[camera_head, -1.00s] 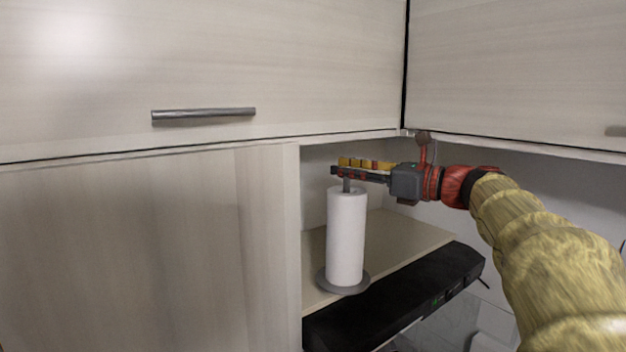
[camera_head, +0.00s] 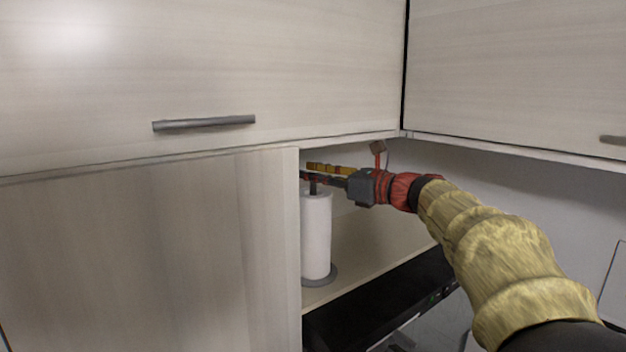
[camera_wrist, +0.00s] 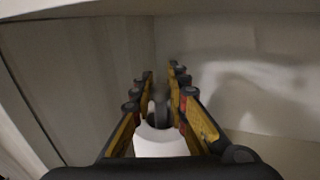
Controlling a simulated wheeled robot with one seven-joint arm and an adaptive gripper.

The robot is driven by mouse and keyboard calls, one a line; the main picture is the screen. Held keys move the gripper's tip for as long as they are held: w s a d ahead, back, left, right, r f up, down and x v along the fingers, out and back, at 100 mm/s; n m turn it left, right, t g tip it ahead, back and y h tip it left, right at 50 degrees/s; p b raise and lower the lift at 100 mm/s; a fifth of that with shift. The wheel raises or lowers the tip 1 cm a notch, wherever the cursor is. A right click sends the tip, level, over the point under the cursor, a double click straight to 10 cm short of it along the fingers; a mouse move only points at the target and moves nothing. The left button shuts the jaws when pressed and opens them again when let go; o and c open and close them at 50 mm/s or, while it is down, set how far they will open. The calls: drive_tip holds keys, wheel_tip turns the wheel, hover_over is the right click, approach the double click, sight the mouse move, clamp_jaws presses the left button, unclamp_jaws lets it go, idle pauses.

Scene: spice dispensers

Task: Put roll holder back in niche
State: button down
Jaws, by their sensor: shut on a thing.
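The roll holder (camera_head: 316,236) carries a white paper roll on a dark round base. It is upright, inside the niche (camera_head: 365,240), close to the niche's left side, which hides part of its left edge. Its base is at or just above the niche's shelf; I cannot tell whether it touches. My gripper (camera_head: 312,174) is shut on the post at the top of the holder. In the wrist view the post stands between my gripper's fingers (camera_wrist: 160,95), with the white roll (camera_wrist: 160,145) below them.
A black appliance (camera_head: 385,300) lies below the shelf's front edge. Cabinet doors with handles (camera_head: 204,123) close in above and to the left. The shelf to the right of the roll is clear.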

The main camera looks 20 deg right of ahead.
drive_tip(key=shift+f, duration=0.8)
drive_tip(key=c, duration=1.8)
unclamp_jaws()
drive_tip(key=shift+o, duration=0.3)
drive_tip(key=shift+s, duration=0.1)
drive_tip(key=b+v, duration=0.3)
drive_tip(key=v, duration=0.9)
